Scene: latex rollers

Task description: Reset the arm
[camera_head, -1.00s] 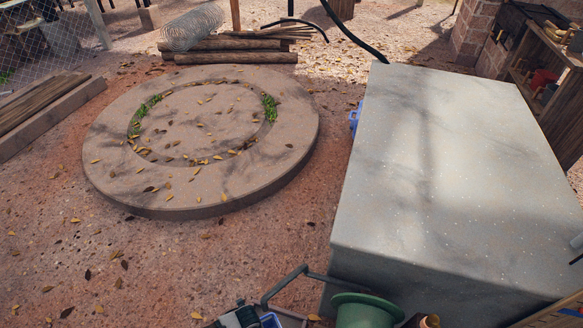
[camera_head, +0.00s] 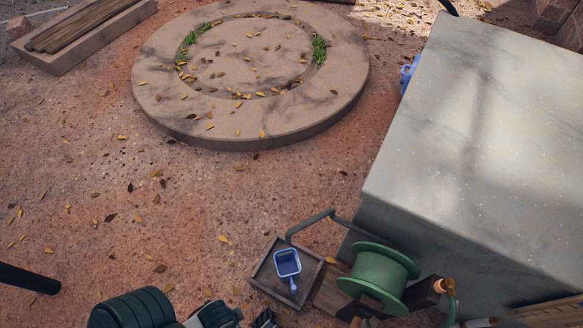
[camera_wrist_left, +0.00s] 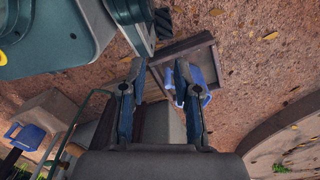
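My left arm shows at the bottom of the head view, and its gripper (camera_head: 265,319) is partly cut off by the lower edge. In the left wrist view the two fingers of my left gripper (camera_wrist_left: 160,75) stand apart with nothing held between them. The container also shows in the wrist view (camera_wrist_left: 206,78), partly behind the right-hand finger. My right gripper is not in view.
A green reel (camera_head: 381,277) stands beside the tray, near a large pale grey block (camera_head: 480,140). A round stone slab (camera_head: 250,118) with leaves lies at the top. Long wooden pieces (camera_head: 85,25) lie at upper left. The reddish ground between is mostly clear.

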